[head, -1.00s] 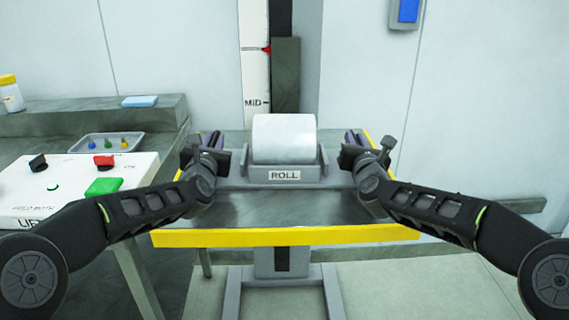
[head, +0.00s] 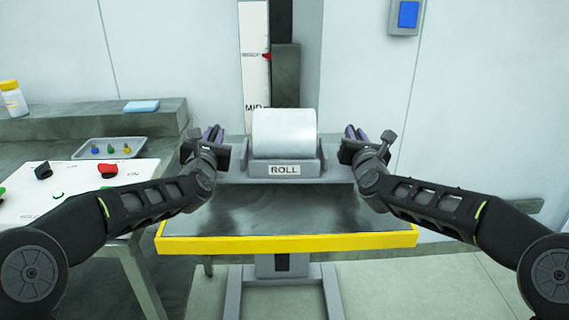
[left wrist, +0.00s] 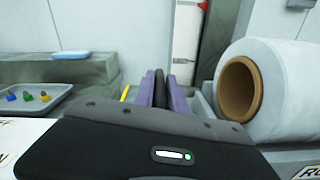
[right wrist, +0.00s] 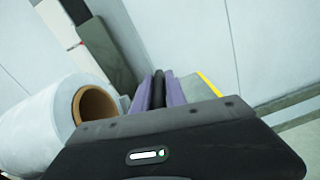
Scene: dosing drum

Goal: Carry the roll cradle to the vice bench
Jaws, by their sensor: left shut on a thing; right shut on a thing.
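The grey roll cradle (head: 252,173) carries a white roll (head: 284,132) and a "ROLL" label, upright in the middle of the head view. My left gripper (head: 213,136) is at its left end and my right gripper (head: 354,135) at its right end, both shut on the cradle. The wrist views show the purple fingers close together around a dark part beside the roll; the grip itself is partly hidden. The cradle appears to be held a little above the yellow-edged table (head: 286,243). I cannot identify the vice bench in these views.
A white control panel (head: 75,195) with knobs stands at the left. Behind it are a tray (head: 108,149) of small coloured pieces, a blue block (head: 141,106) and a yellow-capped bottle (head: 14,100). A wall with a gauge post (head: 255,60) is close behind the cradle. Open floor shows at right.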

